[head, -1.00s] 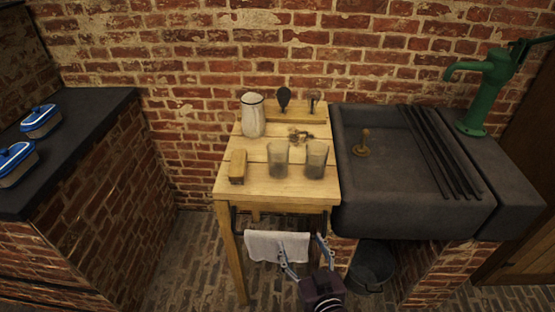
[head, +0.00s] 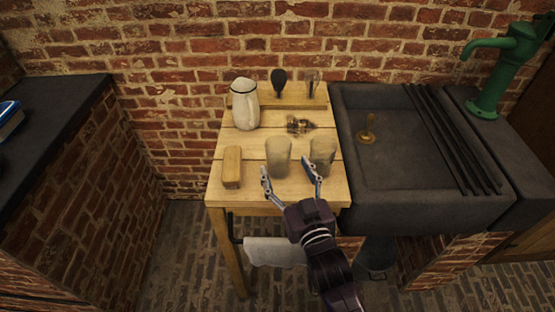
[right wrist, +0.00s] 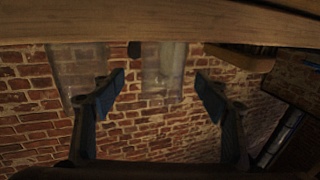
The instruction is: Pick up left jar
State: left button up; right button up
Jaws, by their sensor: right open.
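The left jar (head: 278,157) is a clear glass standing upright near the front of the small wooden table (head: 262,196). The right jar (head: 322,154) stands beside it, a small gap apart. My right gripper (head: 287,178) is open and empty at the table's front edge, its fingers pointing at the left jar. The right wrist view looks turned over: the left jar (right wrist: 163,75) shows between the two fingers (right wrist: 160,84), apart from them, and the right jar (right wrist: 80,70) shows to its left. My left gripper is not in view.
A wooden block (head: 232,167) lies left of the jars. A white pitcher (head: 245,105), a small metal part (head: 299,125) and a rack with dark utensils (head: 279,82) stand behind. A stone sink (head: 420,205) adjoins on the right. A white towel (head: 272,252) hangs below.

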aim_at(282, 166)
jog(key=x, duration=0.1)
jog(key=b+x, duration=0.1)
jog(key=x, duration=0.1)
jog(key=b+x, duration=0.1)
jog(key=shift+w+a, duration=0.25)
jog(key=shift+a, duration=0.1)
jog(key=shift+w+r, duration=0.1)
jog(key=shift+w, duration=0.1)
jog(key=shift+r, duration=0.1)
jog(key=c, duration=1.4)
